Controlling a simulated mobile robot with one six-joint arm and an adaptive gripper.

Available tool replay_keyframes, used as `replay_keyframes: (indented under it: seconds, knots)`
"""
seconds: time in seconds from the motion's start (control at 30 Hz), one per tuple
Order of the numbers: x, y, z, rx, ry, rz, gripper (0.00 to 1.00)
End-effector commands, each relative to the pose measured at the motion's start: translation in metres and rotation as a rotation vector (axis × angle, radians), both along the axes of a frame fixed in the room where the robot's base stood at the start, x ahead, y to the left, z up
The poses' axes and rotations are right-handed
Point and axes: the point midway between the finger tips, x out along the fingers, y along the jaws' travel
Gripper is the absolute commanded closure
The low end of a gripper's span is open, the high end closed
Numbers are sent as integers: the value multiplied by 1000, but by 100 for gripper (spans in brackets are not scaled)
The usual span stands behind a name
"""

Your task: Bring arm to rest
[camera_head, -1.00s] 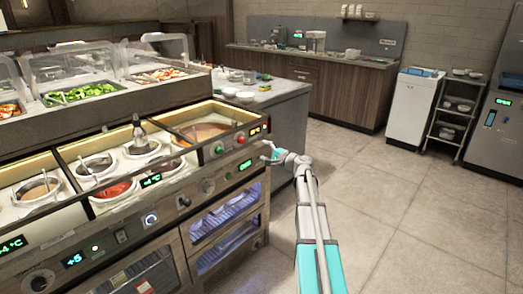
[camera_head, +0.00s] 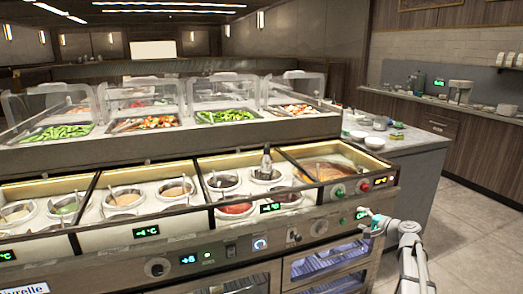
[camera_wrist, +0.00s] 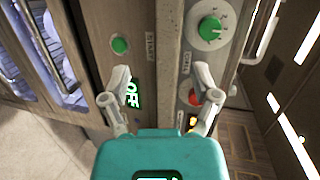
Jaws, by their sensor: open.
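My gripper (camera_head: 368,222) is at the right end of the sauce counter's front panel, close to the lit OFF display (camera_head: 361,214). In the wrist view my gripper (camera_wrist: 162,76) has its two fingers spread apart with nothing between them. The OFF display (camera_wrist: 132,93) shows beside the left finger, and a red button (camera_wrist: 195,97) is partly hidden behind the right finger. A green button (camera_wrist: 120,45) and a green dial (camera_wrist: 210,28) lie beyond the fingertips. I cannot tell whether the fingers touch the panel. My arm reaches in from the lower right of the head view.
The sauce counter (camera_head: 225,250) holds several round wells with spoons, and an orange-brown sauce pan (camera_head: 325,172) at its right end. Clear guards (camera_head: 220,92) stand over trays of vegetables behind. A side counter (camera_head: 410,138) stands to the right. The floor (camera_head: 465,235) at right is clear.

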Motion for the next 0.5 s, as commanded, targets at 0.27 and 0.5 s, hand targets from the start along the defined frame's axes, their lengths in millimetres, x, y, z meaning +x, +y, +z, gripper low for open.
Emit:
replay_keyframes:
  seconds: [0.27, 0.5]
  knots:
    - [-61, 111, -55, -317, 166, 269, 21]
    - [-126, 170, -98, -593, 317, 487, 21]
